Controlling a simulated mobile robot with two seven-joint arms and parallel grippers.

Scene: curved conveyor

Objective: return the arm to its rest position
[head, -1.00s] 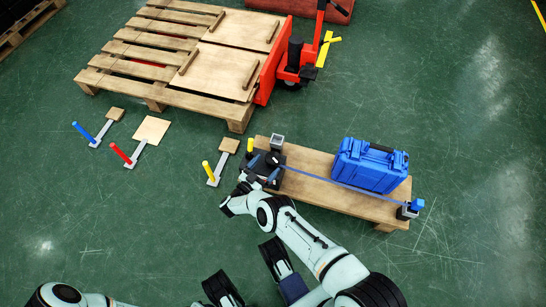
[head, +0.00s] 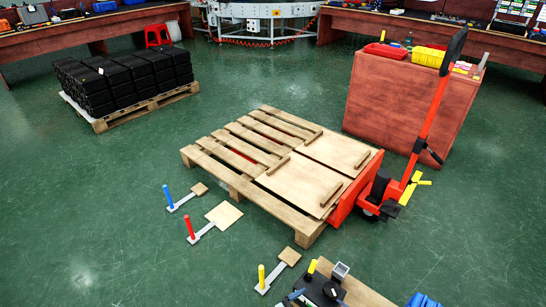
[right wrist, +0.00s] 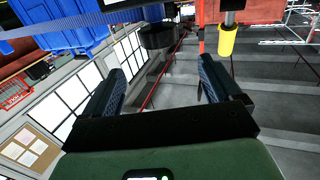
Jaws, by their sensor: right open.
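My right gripper (right wrist: 160,82) is open in the right wrist view, with its two dark blue fingers apart and nothing between them. A black round part (right wrist: 156,38) shows beyond the fingertips, and a yellow handle (right wrist: 227,42) is just right of them. A blue case (right wrist: 88,32) and a blue strap (right wrist: 75,27) are at the upper left. In the head view a black device (head: 325,291) sits on a wooden board (head: 368,293) at the bottom edge. Most of my right arm is below the frame. My left gripper is out of view.
A wooden pallet (head: 228,172) with plywood panels stands on a red pallet jack (head: 358,188). Blue (head: 168,197), red (head: 190,228) and yellow (head: 261,277) handled tools lie on the floor. Black crates (head: 125,80) and workbenches (head: 95,25) are farther back. Green floor is clear at left.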

